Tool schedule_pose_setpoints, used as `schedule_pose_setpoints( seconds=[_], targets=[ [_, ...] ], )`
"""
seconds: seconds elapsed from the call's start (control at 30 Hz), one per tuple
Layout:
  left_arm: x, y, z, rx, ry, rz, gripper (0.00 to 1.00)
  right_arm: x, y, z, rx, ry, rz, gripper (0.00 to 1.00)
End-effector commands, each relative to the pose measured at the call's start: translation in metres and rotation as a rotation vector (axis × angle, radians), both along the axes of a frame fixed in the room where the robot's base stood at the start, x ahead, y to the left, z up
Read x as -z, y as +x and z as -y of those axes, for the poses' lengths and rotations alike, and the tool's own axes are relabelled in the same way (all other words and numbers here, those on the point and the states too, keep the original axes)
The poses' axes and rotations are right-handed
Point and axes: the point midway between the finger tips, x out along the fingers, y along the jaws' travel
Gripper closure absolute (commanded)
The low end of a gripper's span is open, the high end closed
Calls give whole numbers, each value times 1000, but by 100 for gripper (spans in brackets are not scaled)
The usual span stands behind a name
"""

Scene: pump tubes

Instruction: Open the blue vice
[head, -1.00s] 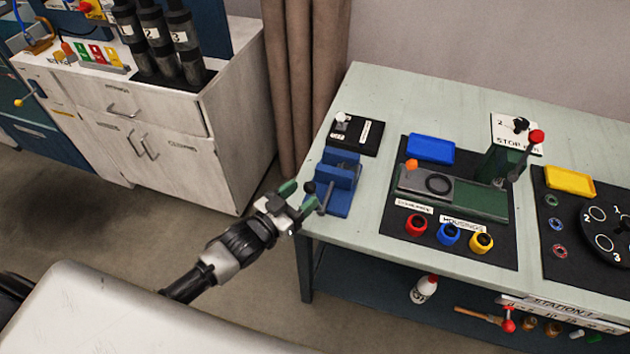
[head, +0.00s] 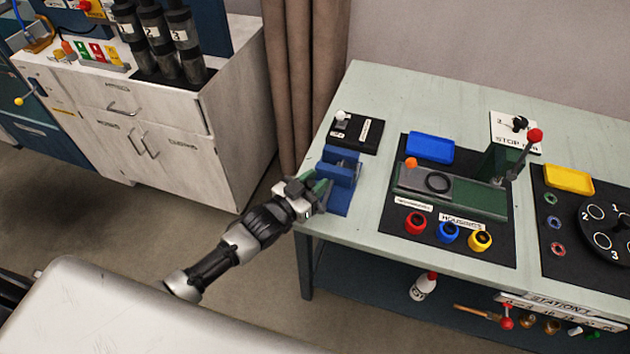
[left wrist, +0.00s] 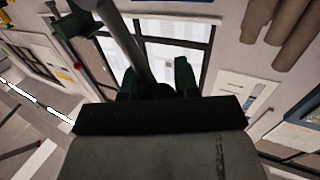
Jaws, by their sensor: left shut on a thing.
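The blue vice (head: 343,168) stands at the left front corner of the pale green bench. My left gripper (head: 321,190) reaches it from the left, with its green fingers at the vice's front end. It is shut on the vice handle, which the fingers mostly hide in the head view. In the left wrist view a dark grey bar (left wrist: 138,48), which looks like this handle, runs down between the green fingers (left wrist: 157,80). How far apart the vice jaws stand is hard to tell. My right gripper is not in view.
Behind the vice is a black pad (head: 358,134) with a small white-topped part. To its right are a black mat (head: 396,235) with a green fixture (head: 470,197), a blue tray (head: 430,148) and red, blue and yellow housings. Open floor lies left of the bench.

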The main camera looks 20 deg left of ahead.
Motion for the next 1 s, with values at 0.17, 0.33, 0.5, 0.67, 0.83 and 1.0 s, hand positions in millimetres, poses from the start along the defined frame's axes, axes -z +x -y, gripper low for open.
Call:
schedule_pose_setpoints(
  seconds=[0.17,0.33,0.5,0.67,0.83,1.0],
  targets=[
    [0,0,0,0,-1,0,100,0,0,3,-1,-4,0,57],
    [10,0,-10,-1,-117,-4,100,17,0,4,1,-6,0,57],
    [19,1,-25,-1,-330,-11,100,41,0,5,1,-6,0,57],
    [21,1,-33,1,-447,-14,100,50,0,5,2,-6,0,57],
    [20,1,-35,0,-472,-18,100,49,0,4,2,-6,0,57],
    [20,1,-34,-1,-471,-20,100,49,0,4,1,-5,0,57]
  ],
)
